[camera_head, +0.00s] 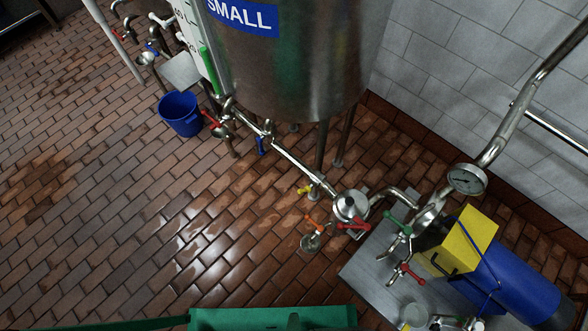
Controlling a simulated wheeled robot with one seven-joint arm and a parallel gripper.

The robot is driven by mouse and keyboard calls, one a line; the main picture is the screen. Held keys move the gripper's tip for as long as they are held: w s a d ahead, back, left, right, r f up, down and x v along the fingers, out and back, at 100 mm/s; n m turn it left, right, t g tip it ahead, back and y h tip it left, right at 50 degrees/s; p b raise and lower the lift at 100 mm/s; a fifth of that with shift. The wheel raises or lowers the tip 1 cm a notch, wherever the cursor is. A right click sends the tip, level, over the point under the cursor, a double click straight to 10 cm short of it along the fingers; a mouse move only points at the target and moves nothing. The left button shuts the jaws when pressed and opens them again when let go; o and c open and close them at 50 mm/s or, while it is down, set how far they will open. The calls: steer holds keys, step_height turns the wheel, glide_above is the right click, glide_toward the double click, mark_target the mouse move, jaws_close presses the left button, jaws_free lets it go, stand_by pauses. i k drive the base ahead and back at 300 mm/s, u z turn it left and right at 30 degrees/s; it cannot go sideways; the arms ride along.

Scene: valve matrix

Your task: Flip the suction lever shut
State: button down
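Several coloured valve levers sit on the steel pipework, and I cannot tell from a label which one is the suction lever. A red lever (353,225) lies beside the round steel pump head (350,205). An orange lever (314,222) and a yellow lever (304,189) are just left of it. A green lever (400,225) and another red lever (412,273) are to the right, above the metal plate. A blue lever (261,146) and a red lever (210,118) are on the pipe below the tank. My gripper is not in view.
A steel tank (290,60) marked SMALL stands at the top. A blue motor with a yellow box (462,241) is on a metal plate (365,272) at lower right. A blue bucket (180,113) is at left. The brick floor at left is mostly clear.

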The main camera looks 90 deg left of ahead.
mark_target(307, 189)
steer(key=k, duration=1.65)
steer(key=u, duration=2.55)
